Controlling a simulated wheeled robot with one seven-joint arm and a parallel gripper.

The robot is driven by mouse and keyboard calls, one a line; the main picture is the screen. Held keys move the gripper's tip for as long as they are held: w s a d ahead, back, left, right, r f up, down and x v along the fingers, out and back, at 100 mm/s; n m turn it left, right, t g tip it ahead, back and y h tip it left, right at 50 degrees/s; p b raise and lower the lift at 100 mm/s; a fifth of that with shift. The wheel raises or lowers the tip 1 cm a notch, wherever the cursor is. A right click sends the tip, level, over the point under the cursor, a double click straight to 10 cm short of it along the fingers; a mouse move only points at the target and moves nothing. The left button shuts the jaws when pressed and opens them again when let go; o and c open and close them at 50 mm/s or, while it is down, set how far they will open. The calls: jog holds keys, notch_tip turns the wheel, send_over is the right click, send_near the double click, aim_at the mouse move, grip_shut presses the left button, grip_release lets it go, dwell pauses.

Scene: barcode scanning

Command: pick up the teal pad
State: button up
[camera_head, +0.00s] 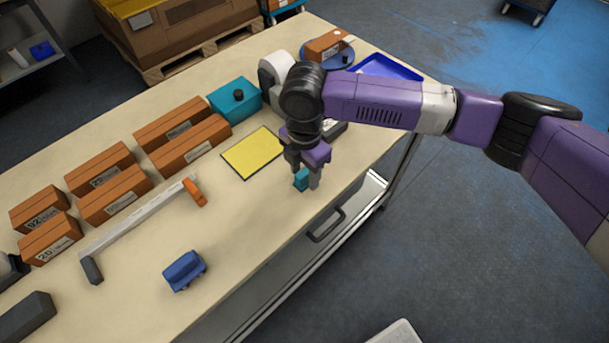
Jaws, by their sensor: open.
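The teal pad (301,179) is a small teal block low between the fingers of my gripper (304,178), near the front edge of the table. My gripper points down with its fingers apart, one on each side of the pad. I cannot tell whether a finger touches it. The fingers and wrist hide part of the pad.
A yellow mat (253,152) lies left of my gripper, with a teal box (235,100) behind it. Orange boxes (190,144) stand in rows at left. A blue object (184,271) lies at front. A blue tray (388,68) is at back right. The table (250,215) is bare left of the pad.

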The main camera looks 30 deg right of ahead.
aim_at(305, 172)
grip_shut()
jog(key=shift+r, duration=0.15)
notch_tip(305, 172, up, 20)
jog(key=b, duration=0.2)
dwell(0.4)
jog(key=c, duration=0.8)
grip_release()
grip_shut()
